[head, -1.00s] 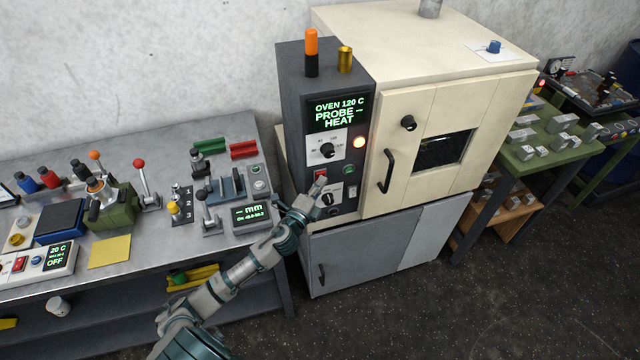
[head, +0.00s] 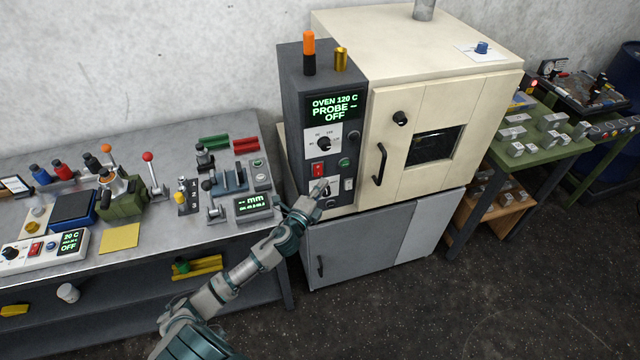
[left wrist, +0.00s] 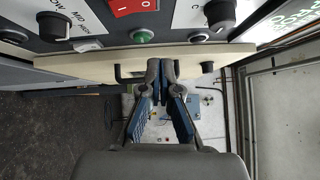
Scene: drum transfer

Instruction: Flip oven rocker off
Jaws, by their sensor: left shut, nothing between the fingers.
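The red oven rocker (head: 318,169) is on the dark control panel of the cream oven (head: 440,75). It also shows in the left wrist view (left wrist: 132,5), marked with white symbols, at the top edge. The oven display (head: 334,107) reads "OVEN 120 C, PROBE --, OFF". The round lamp (head: 344,162) at the panel's right is dark. My left gripper (head: 319,186) is just below the rocker in the head view, close to the panel. In the left wrist view its fingers (left wrist: 161,65) are together and empty. Whether they touch the panel cannot be told. My right gripper is not in view.
A grey bench (head: 200,250) with levers, a caliper readout (head: 253,205) and a yellow pad (head: 119,237) stands left of the oven. A green table (head: 550,155) with metal blocks stands to the right. Dark floor in front is clear.

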